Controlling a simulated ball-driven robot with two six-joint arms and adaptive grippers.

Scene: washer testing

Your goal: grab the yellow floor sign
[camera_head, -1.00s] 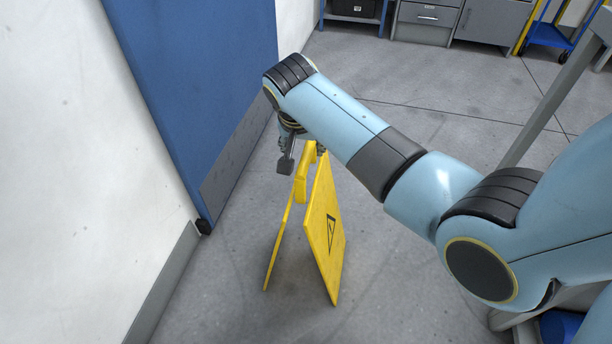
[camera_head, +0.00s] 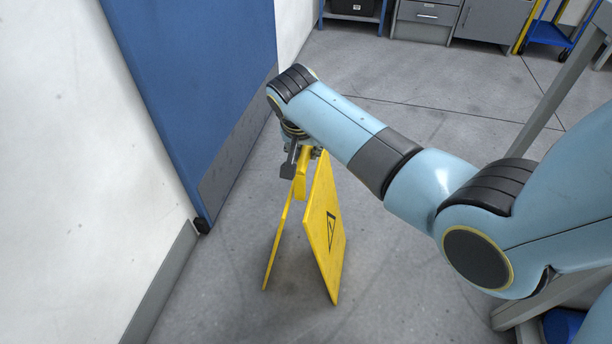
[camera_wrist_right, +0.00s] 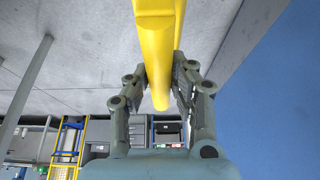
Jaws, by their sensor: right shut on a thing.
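The yellow floor sign (camera_head: 324,225) stands upright as an A-frame on the grey floor, close to the blue door. A black triangle mark shows on its right panel. My right gripper (camera_head: 302,162) is at the top of the sign, partly hidden by my wrist. In the right wrist view, my right gripper (camera_wrist_right: 160,85) has one finger on each side of the sign's yellow top bar (camera_wrist_right: 158,60) and is shut on it. My left gripper is not in view.
A blue door (camera_head: 200,90) with a grey kick plate and a white wall (camera_head: 60,180) stand to the left of the sign. Grey cabinets (camera_head: 465,20) and a blue cart (camera_head: 548,38) are at the back. The floor around the sign is clear.

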